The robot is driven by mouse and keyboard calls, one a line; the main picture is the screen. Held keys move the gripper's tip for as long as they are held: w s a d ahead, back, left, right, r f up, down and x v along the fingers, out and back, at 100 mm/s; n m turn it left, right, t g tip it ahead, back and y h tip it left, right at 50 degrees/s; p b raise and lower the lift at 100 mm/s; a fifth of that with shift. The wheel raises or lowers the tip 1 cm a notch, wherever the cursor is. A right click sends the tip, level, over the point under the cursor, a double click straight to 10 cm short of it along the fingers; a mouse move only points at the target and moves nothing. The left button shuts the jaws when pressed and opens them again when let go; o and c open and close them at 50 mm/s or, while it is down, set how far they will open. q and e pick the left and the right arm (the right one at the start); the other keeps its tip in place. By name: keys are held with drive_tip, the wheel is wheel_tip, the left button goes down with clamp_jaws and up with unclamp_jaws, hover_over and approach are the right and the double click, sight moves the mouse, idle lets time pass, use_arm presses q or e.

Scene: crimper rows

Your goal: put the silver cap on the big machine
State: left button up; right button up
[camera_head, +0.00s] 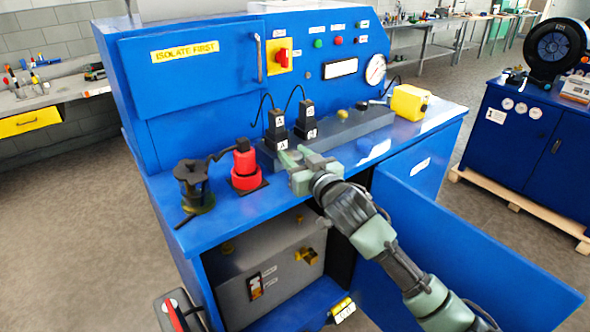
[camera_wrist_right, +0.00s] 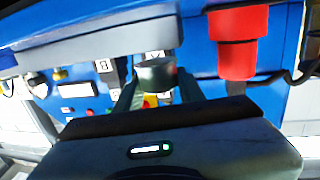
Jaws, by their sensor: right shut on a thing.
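The big machine (camera_head: 225,85) is a blue cabinet with a panel of lights, a gauge and an "ISOLATE FIRST" label. A grey block (camera_head: 350,135) lies on its worktop. My right gripper (camera_head: 293,160) is over the worktop's front part, in front of the grey block and right of a red jack-like tool (camera_head: 245,168). In the wrist view my right gripper (camera_wrist_right: 155,88) is shut on a round, grey metallic piece, which looks like the silver cap (camera_wrist_right: 155,73). The cap cannot be made out in the head view.
Two black blocks with cables (camera_head: 305,120) stand at the grey block. A dark tool (camera_head: 192,185) stands on the worktop's left, a yellow box (camera_head: 410,102) on its right. The blue door (camera_head: 470,255) hangs open below, beside a grey unit (camera_head: 265,275) inside.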

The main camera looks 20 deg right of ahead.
drive_tip(key=shift+f, duration=2.25)
drive_tip(key=o, duration=1.3)
drive_tip(key=shift+f, duration=0.15)
